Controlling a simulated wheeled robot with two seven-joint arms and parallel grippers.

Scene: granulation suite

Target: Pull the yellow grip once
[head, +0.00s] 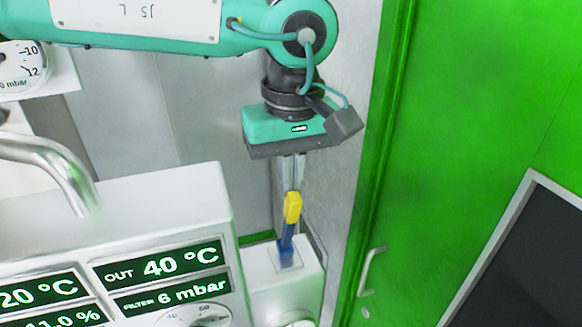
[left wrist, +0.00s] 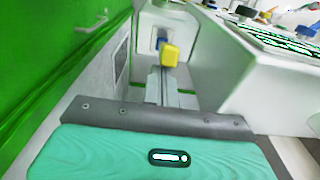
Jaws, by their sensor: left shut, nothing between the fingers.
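The yellow grip (head: 292,207) sits on top of a blue lever (head: 287,240) that stands up from a white box (head: 262,275). In the left wrist view the yellow grip (left wrist: 170,54) shows just beyond the fingertips. My left gripper (head: 292,186) points down from above, with its fingers shut together and nothing between them. Its tips are right at the top of the yellow grip; I cannot tell whether they touch it. The left wrist view shows the shut fingers (left wrist: 161,78) too. My right gripper is in neither view.
A white panel with green displays (head: 160,270) stands left of the lever box. A curved metal spout (head: 55,160) and a pressure gauge (head: 20,68) are farther left. A green door (head: 450,140) with a metal handle (head: 371,270) is close on the right.

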